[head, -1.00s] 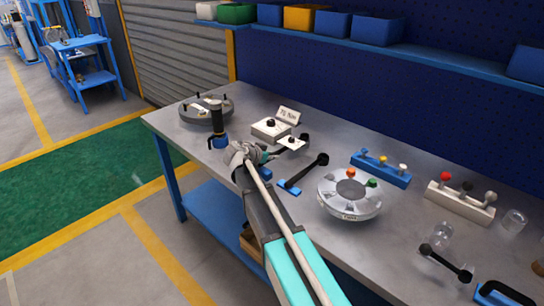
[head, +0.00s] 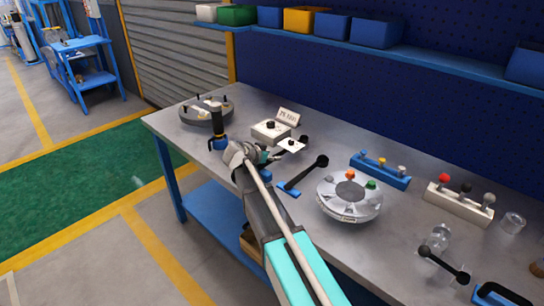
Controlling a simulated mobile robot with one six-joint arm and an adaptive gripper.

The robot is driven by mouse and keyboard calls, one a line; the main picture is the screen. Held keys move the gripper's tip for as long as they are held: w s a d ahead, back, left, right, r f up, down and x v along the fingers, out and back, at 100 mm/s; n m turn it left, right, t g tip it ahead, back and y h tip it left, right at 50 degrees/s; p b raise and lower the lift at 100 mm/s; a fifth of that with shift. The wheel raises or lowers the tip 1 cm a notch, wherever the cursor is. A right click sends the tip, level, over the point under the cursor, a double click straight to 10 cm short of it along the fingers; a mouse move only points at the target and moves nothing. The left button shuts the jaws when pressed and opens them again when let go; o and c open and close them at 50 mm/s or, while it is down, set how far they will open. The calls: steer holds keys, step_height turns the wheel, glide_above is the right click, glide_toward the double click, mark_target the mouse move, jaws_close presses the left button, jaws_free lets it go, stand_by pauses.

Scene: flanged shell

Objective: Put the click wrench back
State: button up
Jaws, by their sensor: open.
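My arm reaches over the bench, and my gripper (head: 266,157) is at its far end, low over the bench top. It is open, but the arm partly hides it and its fingertips are small. A black-handled tool (head: 306,172), likely the click wrench, lies tilted with its lower end at a blue rest (head: 288,191), right of my gripper and apart from it. Another dark bar with a round end (head: 302,141) shows just beyond the gripper, beside a white card (head: 291,145). I cannot tell whether the gripper touches that bar.
A silver flanged shell (head: 350,197) with coloured plugs stands to the right. A white block (head: 270,131) with a black knob and a sign (head: 288,116) stand behind. A round grey fixture (head: 207,111) is at far left. Another black-ended bar (head: 445,263) lies at right.

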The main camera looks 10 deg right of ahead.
steer(key=p+v, duration=0.5)
steer(key=v, duration=0.7)
steer(key=shift+r, duration=0.15)
steer(key=shift+d, duration=0.1)
stand_by(0.3)
